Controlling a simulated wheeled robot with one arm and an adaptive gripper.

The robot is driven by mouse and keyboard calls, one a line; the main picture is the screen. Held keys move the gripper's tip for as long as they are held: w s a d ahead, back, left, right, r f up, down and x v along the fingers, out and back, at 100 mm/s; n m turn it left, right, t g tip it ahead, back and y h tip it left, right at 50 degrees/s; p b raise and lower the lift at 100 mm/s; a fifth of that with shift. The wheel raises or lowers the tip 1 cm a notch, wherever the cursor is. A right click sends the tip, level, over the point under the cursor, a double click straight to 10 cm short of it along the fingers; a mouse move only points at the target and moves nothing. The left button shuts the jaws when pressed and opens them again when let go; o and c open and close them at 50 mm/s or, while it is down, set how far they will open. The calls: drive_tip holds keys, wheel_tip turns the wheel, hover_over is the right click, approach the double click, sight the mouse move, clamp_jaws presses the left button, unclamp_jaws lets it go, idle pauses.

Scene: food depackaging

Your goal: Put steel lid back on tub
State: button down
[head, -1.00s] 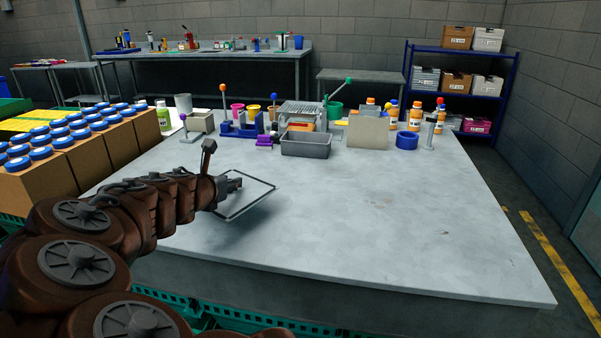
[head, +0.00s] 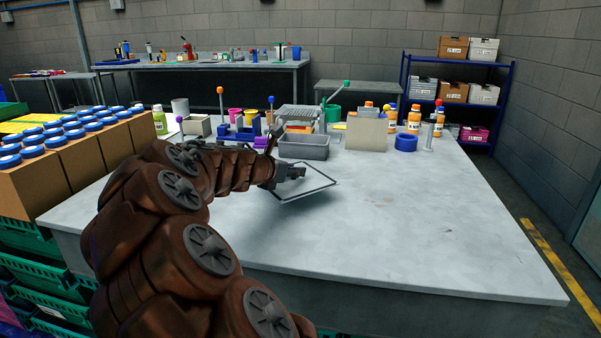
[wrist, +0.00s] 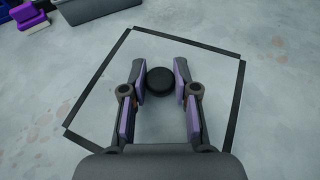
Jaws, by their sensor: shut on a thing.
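The steel lid (head: 318,184) is a flat square plate with a dark rim, and it looks much like the tabletop in colour. It also shows in the wrist view (wrist: 215,110), with a round black knob (wrist: 160,82) in its middle. My gripper (head: 298,173) is shut on the lid's knob, with the purple-padded fingers on either side of it in the wrist view (wrist: 160,85). The lid appears held above the table, in front of the grey tub (head: 303,148). The tub's near edge shows at the top of the wrist view (wrist: 90,10).
A purple block (head: 262,142) sits left of the tub, and a beige upright panel (head: 366,134) and a blue ring (head: 406,143) stand right of it. Orange bottles (head: 414,120) are behind. Boxes with blue-capped jars (head: 75,160) fill the left. The table's right and front (head: 420,220) are clear.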

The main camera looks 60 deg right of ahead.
drive_tip(key=d, duration=0.2)
drive_tip(key=w+d, duration=0.1)
drive_tip(key=d, duration=0.2)
drive_tip(key=w+d, duration=0.1)
drive_tip(key=d, duration=0.1)
drive_tip(key=shift+w+d+f, duration=0.25)
drive_tip(key=shift+d+f, duration=0.1)
drive_tip(key=shift+f, duration=0.05)
drive_tip(key=shift+f+b, duration=0.5)
drive_tip(key=shift+f, duration=1.25)
drive_tip(key=shift+f, duration=0.15)
drive_tip(key=c, duration=0.9)
unclamp_jaws()
